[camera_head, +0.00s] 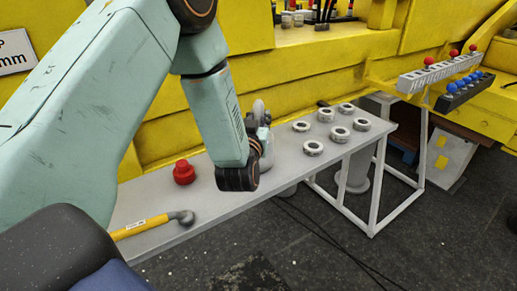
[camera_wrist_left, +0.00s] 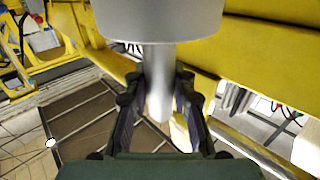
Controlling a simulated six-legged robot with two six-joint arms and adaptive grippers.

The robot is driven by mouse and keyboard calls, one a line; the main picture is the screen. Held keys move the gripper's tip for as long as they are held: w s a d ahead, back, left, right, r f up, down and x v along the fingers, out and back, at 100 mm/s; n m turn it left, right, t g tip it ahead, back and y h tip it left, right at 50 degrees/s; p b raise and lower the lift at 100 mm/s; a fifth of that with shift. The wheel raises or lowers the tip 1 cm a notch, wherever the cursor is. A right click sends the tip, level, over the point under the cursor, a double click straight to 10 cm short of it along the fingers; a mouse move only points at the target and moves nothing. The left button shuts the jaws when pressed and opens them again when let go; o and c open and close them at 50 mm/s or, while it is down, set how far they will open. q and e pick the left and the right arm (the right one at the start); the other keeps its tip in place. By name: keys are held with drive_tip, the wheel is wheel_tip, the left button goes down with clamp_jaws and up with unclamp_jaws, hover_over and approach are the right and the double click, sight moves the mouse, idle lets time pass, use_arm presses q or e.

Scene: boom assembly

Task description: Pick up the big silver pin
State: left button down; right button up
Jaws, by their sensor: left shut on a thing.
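The big silver pin (camera_wrist_left: 160,22) fills the top of the left wrist view, with a wide round head and a narrower shaft running down from it. My left gripper (camera_wrist_left: 158,85) is shut on the shaft, one dark finger on each side. In the head view my left forearm and wrist hide most of the gripper (camera_head: 263,125), which is above the grey table. A rounded grey shape shows just beyond the wrist there; I cannot tell clearly how much of it is the pin. My right gripper is not in view.
The grey table (camera_head: 215,200) holds a red knob-like part (camera_head: 184,172), a yellow-handled tool (camera_head: 140,228) and several silver rings (camera_head: 313,148) at the right. The yellow boom (camera_head: 330,60) runs behind it. A rail with red and blue knobs (camera_head: 465,88) is at the right.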

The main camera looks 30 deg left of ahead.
sight(259, 100)
use_arm(q)
drive_tip(key=shift+s+d+f, duration=0.1)
drive_tip(key=shift+s+d, duration=0.05)
drive_tip(key=shift+d, duration=0.15)
drive_tip(key=shift+a, duration=0.2)
wheel_tip(259, 100, up, 9)
drive_tip(key=shift+r, duration=0.1)
drive_tip(key=shift+w+r, duration=0.2)
drive_tip(key=shift+r, duration=0.45)
